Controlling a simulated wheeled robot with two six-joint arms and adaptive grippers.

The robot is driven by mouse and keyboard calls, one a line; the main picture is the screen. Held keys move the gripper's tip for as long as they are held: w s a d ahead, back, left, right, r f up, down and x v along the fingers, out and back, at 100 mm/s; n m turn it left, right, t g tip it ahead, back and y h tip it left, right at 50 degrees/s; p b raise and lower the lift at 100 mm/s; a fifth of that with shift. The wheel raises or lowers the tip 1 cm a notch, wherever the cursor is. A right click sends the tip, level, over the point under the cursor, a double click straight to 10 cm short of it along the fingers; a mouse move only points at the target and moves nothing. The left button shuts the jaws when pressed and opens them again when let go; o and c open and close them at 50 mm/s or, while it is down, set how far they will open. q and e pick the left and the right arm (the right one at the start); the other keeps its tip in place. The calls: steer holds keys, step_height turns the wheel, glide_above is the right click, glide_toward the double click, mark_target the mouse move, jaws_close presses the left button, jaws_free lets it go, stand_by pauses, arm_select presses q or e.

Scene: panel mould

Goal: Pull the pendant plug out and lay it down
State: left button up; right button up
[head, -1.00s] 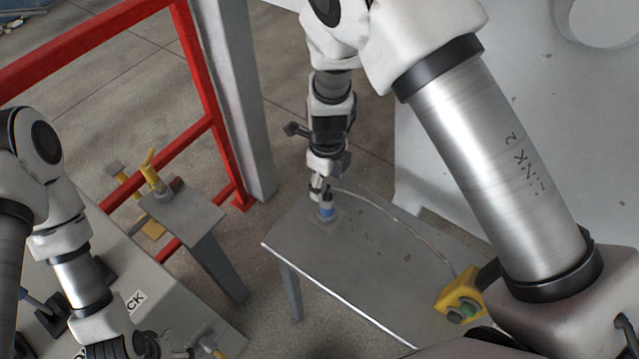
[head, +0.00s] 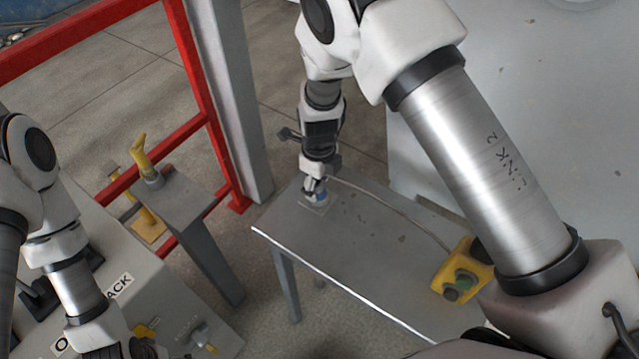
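The plug stands upright in a socket with a blue ring (head: 320,197) near the left end of the grey table (head: 370,265); its dark top is mostly hidden by my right gripper (head: 314,187). The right gripper points down right at the plug; its fingers are too small and covered to tell whether they are closed. A grey cable (head: 395,207) runs from the plug to the yellow pendant (head: 466,272) with green and dark buttons at the table's right. My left gripper (head: 135,348) is at the bottom edge, partly cut off, its fingers unclear.
A red rail (head: 90,40) and grey post (head: 232,95) stand behind and left of the table. A grey stand with a yellow handle (head: 140,152) and a labelled panel (head: 150,290) are at left. The table's middle is bare.

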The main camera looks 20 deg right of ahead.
steer(key=shift+w+f, duration=0.1)
steer(key=shift+f, duration=0.05)
steer(key=shift+r, duration=0.35)
steer(key=shift+r+p, duration=0.5)
steer(key=shift+p, duration=0.15)
jaws_close()
steer(key=shift+a+r+p, duration=0.1)
steer(key=shift+r+p, duration=0.9)
steer(key=shift+r, duration=0.35)
steer(key=shift+r+p, duration=0.4)
steer(key=shift+r, duration=0.1)
steer(key=shift+r+p, duration=0.35)
steer(key=shift+r, duration=0.05)
step_height(320, 180, up, 3)
steer(key=p, duration=0.2)
steer(key=shift+r+p, duration=0.2)
steer(key=shift+p, duration=0.2)
